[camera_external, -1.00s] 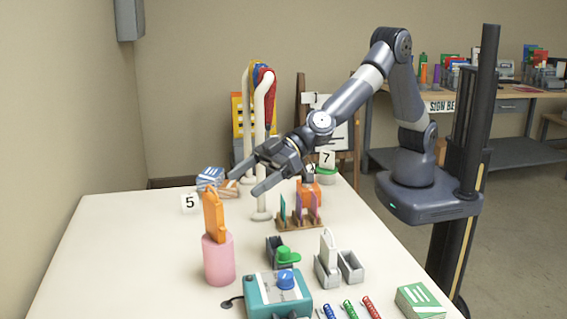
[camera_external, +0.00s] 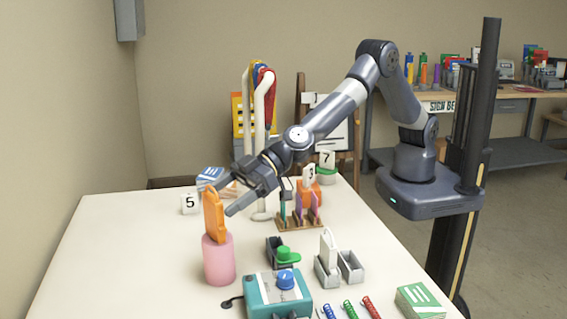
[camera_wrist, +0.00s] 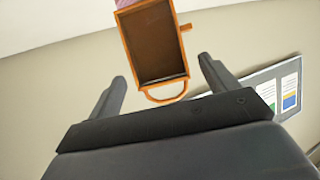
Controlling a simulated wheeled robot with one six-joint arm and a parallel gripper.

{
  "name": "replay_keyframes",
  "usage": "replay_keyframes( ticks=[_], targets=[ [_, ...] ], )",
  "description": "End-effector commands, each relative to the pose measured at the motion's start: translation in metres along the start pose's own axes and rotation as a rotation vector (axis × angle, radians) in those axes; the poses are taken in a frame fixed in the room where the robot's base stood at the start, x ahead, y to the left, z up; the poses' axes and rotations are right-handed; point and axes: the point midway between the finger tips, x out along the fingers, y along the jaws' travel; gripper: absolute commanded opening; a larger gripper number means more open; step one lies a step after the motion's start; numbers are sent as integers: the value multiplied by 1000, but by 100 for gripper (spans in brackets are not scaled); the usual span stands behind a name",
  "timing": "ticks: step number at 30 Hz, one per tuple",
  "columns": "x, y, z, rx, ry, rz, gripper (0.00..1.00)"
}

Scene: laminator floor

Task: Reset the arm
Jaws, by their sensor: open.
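My gripper (camera_external: 226,201) is open over the left part of the table, its fingers pointing left and a little down. Whether a finger touches the orange tag I cannot tell.
A white post rack with coloured straps (camera_external: 262,105) stands behind the gripper. A wooden rack (camera_external: 299,226) with coloured plates is to its right. A teal box with a blue knob (camera_external: 277,298) stands in front. The table's left side (camera_external: 110,250) is bare.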

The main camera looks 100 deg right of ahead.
Motion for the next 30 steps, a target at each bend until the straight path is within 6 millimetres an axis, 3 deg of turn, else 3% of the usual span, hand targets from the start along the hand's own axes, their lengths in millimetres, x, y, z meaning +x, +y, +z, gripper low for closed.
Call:
replay_keyframes(
  ticks=[15,30],
  targets=[
    [47,0,-2,0,0,1,81],
    [53,0,3,0,1,0,81]
  ],
)
